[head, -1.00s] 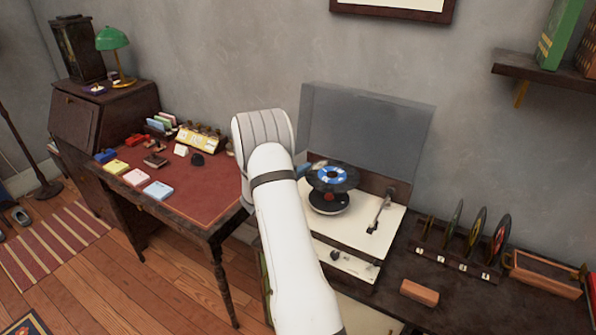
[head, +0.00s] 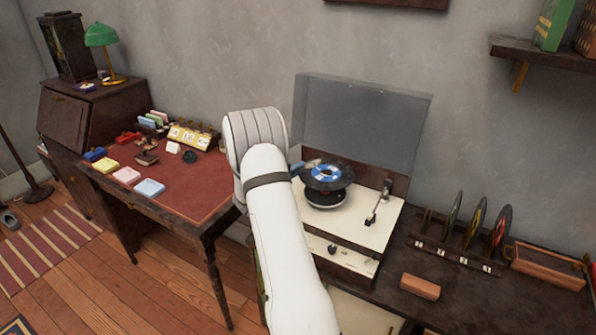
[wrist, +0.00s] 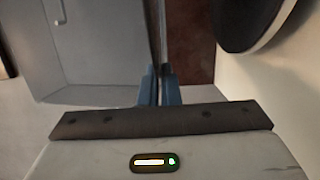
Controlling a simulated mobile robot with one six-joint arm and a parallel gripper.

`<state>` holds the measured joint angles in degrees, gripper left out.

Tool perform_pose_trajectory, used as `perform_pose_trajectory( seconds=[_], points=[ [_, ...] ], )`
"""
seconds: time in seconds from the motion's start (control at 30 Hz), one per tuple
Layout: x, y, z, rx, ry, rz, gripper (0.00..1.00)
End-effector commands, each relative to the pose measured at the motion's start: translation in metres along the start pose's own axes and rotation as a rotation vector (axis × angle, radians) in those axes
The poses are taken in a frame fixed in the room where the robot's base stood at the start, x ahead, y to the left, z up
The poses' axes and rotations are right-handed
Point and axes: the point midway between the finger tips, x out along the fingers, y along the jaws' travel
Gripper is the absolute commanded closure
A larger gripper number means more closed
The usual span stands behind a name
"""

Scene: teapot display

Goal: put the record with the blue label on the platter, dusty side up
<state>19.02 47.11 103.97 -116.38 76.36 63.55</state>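The record with the blue label (head: 328,174) is held roughly flat just above the platter (head: 325,197) of the turntable (head: 363,232), label facing up. My gripper (head: 306,166) is shut on its left rim; my arm partly hides the fingers in the head view. In the wrist view, my blue fingertips (wrist: 158,86) pinch the record (wrist: 159,35), a thin edge-on line. The dark platter (wrist: 240,20) lies apart at the upper right there. I cannot tell whether the upper face is dusty.
The turntable's grey lid (head: 362,125) stands open behind. The tonearm (head: 379,203) is right of the platter. A rack (head: 455,252) with several upright records and a reddish-brown block (head: 420,287) are further right. A desk (head: 205,190) with small items stands left.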

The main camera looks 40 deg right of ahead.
Motion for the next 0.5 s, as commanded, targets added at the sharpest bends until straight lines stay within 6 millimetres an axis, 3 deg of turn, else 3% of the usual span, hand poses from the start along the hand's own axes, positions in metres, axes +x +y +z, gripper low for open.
perform_pose_trajectory(
  seconds=[0.5],
  points=[
    [0.0, -0.033, -0.001, 0.0, 0.0, 0.0, 1.0]
  ],
)
